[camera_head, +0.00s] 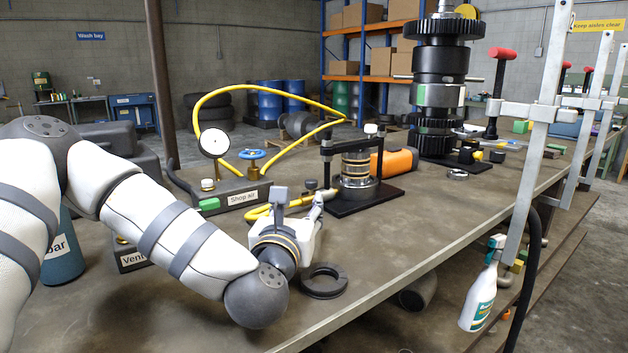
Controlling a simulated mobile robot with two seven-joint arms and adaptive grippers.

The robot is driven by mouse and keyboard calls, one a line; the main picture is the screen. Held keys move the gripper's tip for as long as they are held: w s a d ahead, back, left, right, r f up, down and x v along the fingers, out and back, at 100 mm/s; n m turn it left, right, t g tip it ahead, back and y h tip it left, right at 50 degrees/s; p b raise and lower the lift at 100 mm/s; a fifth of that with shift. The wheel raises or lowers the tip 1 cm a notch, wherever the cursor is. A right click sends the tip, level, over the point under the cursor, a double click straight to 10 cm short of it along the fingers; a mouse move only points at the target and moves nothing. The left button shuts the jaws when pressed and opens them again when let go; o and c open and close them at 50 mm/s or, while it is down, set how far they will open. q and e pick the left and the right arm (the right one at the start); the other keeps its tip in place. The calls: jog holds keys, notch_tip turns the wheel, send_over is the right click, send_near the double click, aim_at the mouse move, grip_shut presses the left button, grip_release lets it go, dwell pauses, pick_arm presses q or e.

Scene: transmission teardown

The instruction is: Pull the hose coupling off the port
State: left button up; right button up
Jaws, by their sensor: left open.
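My left gripper (298,198) is open, its fingers pointing away from me toward the clutch pack fixture (357,172). This fixture is a ringed metal drum under a black bridge on a black plate. A short length of yellow hose (258,212) passes behind the gripper and reaches toward the fixture's near left side. The hose coupling and port cannot be made out clearly there; the gripper partly covers that spot. I cannot tell whether the fingers touch the hose. My right gripper is out of view.
The shop air block (236,197) with its gauge stands behind the gripper. A black ring (323,281) lies just right of my wrist. Clamps (536,150) and a spray bottle (481,297) line the right edge.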

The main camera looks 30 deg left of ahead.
aim_at(310, 184)
pick_arm(q)
jog(key=x, duration=1)
jog(key=shift+b, duration=0.35)
jog(key=shift+w+a+r, duration=0.1)
jog(key=shift+w+a, duration=0.1)
jog(key=shift+w, duration=0.35)
grip_shut()
